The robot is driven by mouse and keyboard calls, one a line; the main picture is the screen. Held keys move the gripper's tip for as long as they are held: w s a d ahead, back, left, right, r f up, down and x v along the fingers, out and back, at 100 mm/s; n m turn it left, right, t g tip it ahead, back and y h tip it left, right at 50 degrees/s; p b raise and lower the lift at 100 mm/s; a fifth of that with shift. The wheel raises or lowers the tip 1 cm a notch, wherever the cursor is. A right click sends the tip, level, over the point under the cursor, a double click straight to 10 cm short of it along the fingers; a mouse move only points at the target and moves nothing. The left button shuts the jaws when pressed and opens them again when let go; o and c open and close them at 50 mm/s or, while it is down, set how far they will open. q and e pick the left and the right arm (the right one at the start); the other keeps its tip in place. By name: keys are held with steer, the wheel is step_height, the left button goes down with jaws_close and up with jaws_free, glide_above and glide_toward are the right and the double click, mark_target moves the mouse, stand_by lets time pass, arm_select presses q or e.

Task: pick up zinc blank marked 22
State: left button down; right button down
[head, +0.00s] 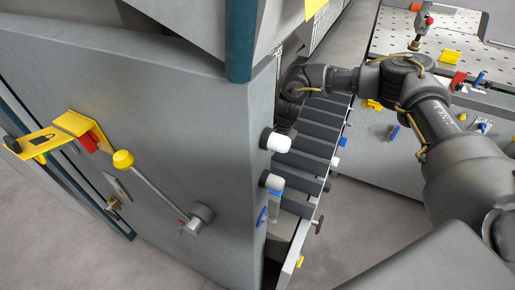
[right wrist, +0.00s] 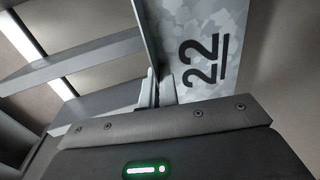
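The zinc blank marked 22 (right wrist: 212,38) fills the upper middle of the right wrist view, a mottled grey sheet with a black underlined number. My right gripper (right wrist: 157,90) is at the lower left edge of this blank. Its narrow fingers are close together there, but I cannot tell whether they grip the sheet or only sit beside it. In the head view my right arm reaches in from the right to the slotted rack. The gripper and the blank are hidden there behind the machine's side. My left gripper is not in view.
A rack of grey slots (head: 309,147) stands beside the large grey machine panel (head: 70,120), which has a yellow-knobbed lever (head: 150,187). White-capped and blue fittings stick out near the rack. A perforated table (head: 460,40) stands at the upper right. Floor is clear at lower middle.

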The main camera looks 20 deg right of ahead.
steer(key=shift+w+r, duration=0.2)
steer(key=shift+r, duration=0.4)
steer(key=shift+s+d+r, duration=0.2)
steer(key=shift+s+r, duration=0.05)
steer(key=s+d+r+p, duration=0.1)
steer(key=s+d, duration=0.3)
steer(key=shift+s+d+r, duration=0.15)
steer(key=shift+s, duration=0.25)
steer(key=shift+r, duration=0.1)
